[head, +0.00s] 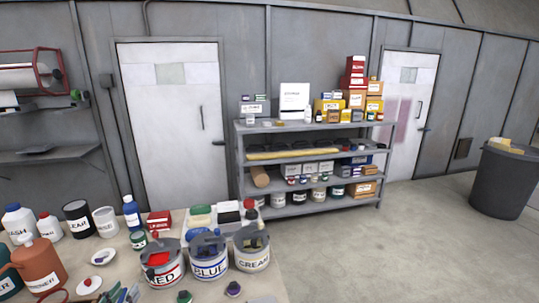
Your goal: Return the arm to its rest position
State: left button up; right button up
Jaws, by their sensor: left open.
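I can make out neither my left nor my right gripper in the head view, and no arm link of mine stands out. The work table (219,288) fills the lower left. Three labelled cans stand on it: the RED can (163,272), the BLUE can (209,268) and the CREAM can (253,258). Grey pieces at their tops partly cover the red and blue insides.
Bottles, jars and an orange jug (40,266) crowd the table's left side. Small coloured items lie along its front. A loaded grey shelf unit (243,165) stands against the wall. A dark bin (498,185) is at right. The floor (400,250) between is clear.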

pick_arm(q)
jog(key=s+d+f+n+g+y, duration=0.1)
jog(key=f, duration=0.1)
jog(key=s+d+f+n+g+y, duration=0.1)
jog(key=d+g+y, duration=0.1)
jog(key=s+d+f+g+y, duration=0.1)
jog(key=s+d+f+g, duration=0.1)
jog(key=shift+f+n, duration=0.3)
jog(key=shift+n, duration=0.1)
jog(key=s+d+g, duration=0.1)
jog(key=s+d+f+g, duration=0.1)
jog(key=d, duration=0.1)
jog(key=s+d+f, duration=0.1)
jog(key=shift+s+d+g, duration=0.15)
jog(key=shift+s+g, duration=0.25)
jog(key=shift+s+d+m+g+h, duration=1.7)
jog(key=shift+s+d+g, duration=1.3)
jog(key=shift+s+d, duration=2.85)
notch_tip(320, 180, down, 32)
jog(key=s+a+g, duration=0.1)
jog(key=s+a+f, duration=0.3)
jog(key=s+f, duration=0.7)
jog(key=s, duration=0.1)
jog(key=s+a+f+g, duration=0.1)
jog(key=s+a+f, duration=0.3)
jog(key=s+f, duration=0.6)
jog(key=shift+s+f+m+y, duration=0.35)
jog(key=shift+s+m+y, duration=0.05)
jog(key=shift+s, duration=0.15)
